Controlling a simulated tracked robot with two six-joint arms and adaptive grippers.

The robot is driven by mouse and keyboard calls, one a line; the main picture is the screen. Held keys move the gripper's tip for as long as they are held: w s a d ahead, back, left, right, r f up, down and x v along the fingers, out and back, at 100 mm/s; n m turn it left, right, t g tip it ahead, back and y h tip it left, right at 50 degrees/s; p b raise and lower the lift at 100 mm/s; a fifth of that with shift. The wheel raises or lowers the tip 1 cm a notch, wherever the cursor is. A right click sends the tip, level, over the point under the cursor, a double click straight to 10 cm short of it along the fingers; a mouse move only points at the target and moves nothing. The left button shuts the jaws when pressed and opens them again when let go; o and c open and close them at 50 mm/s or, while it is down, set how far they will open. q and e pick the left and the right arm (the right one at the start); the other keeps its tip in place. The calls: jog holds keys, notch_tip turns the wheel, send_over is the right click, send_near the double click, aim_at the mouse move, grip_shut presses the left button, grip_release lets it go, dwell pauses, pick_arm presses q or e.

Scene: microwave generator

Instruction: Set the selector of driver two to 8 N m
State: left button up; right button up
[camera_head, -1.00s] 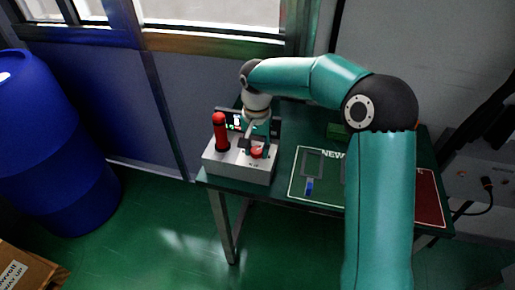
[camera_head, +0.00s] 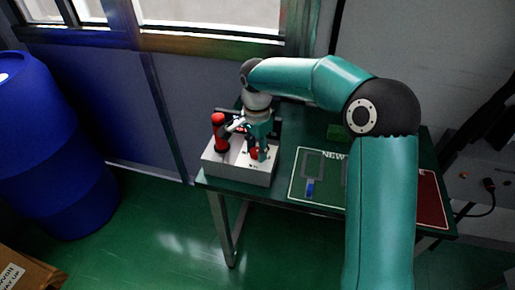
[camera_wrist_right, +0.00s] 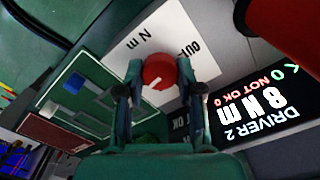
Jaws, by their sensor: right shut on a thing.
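The selector is a red round knob (camera_wrist_right: 158,70) with a white pointer line, on a light panel marked "N m". In the right wrist view my right gripper (camera_wrist_right: 160,76) has one finger on each side of the knob, shut on it. In the head view the gripper (camera_head: 259,151) points down over the white box (camera_head: 232,168), with the red knob (camera_head: 253,154) partly hidden between its fingers. The black display (camera_wrist_right: 262,110) reads, upside down, "DRIVER 2", "8 N m" and a "NOT OK" line. My left gripper is not in view.
A red upright cylinder (camera_head: 219,132) stands on the box, left of the gripper. The dark green table (camera_head: 286,150) also carries a green marked area (camera_head: 330,187) with a small blue piece (camera_head: 310,189), and a red area (camera_head: 430,200). A blue barrel (camera_head: 45,150) stands left.

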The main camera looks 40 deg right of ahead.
aim_at(256, 150)
jog(key=shift+w+r, duration=0.15)
jog(key=shift+r, duration=0.05)
jog(key=o, duration=1.1)
jog(key=shift+c, duration=0.2)
jog(key=shift+o, duration=0.5)
jog(key=shift+f, duration=0.15)
notch_tip(256, 150, up, 12)
jog(key=shift+f, duration=0.1)
